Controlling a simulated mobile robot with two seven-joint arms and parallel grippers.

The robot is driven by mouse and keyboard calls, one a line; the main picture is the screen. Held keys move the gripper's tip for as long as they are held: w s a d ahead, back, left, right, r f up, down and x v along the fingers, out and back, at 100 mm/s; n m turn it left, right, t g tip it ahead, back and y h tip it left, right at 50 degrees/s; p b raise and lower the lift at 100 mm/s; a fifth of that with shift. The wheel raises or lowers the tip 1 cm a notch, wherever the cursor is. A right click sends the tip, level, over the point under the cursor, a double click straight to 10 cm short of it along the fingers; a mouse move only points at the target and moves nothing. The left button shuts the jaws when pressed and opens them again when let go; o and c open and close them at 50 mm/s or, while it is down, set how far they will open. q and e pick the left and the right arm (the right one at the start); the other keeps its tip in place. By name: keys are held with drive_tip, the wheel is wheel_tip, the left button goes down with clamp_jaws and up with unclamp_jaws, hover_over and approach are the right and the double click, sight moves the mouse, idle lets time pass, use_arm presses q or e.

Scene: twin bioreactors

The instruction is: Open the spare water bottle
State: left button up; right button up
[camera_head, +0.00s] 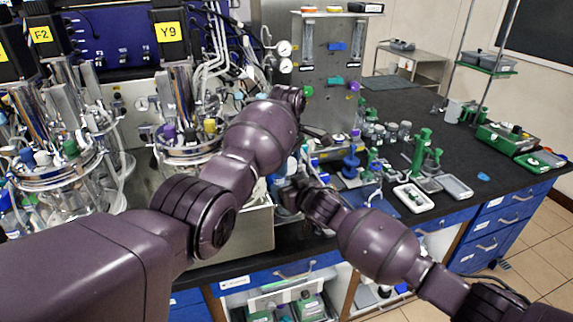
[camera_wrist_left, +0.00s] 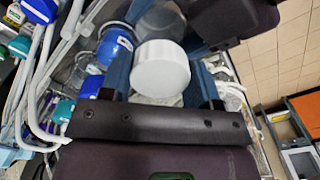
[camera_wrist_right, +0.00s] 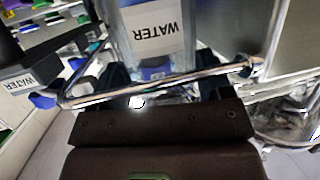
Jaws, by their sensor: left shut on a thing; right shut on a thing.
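The water bottle (camera_wrist_right: 157,32) is clear with a white WATER label, upside down in the right wrist view. My right gripper (camera_wrist_right: 160,75) is shut on its body, partly hidden behind a chrome rail. In the left wrist view, a round white cap (camera_wrist_left: 160,70) sits between the fingers of my left gripper (camera_wrist_left: 163,88), which is shut on it. The clear body beyond the cap is mostly hidden. In the head view, my left wrist (camera_head: 290,97) is above my right gripper (camera_head: 288,190); the bottle is largely hidden there by my arms.
The chrome rail (camera_wrist_right: 160,89) crosses close to my right fingers. A second WATER label (camera_wrist_right: 18,83) is at the left of that view. Blue-lidded containers (camera_wrist_left: 117,45) and pale tubes crowd my left gripper. Glass reactors (camera_head: 65,185) stand left; the black bench (camera_head: 400,105) holds labware.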

use_arm(q)
drive_tip(key=shift+r, duration=0.25)
drive_tip(key=shift+r, duration=2)
use_arm(e)
drive_tip(key=o, duration=1.7)
drive_tip(key=shift+o, duration=0.3)
use_arm(q)
drive_tip(key=shift+f, duration=0.1)
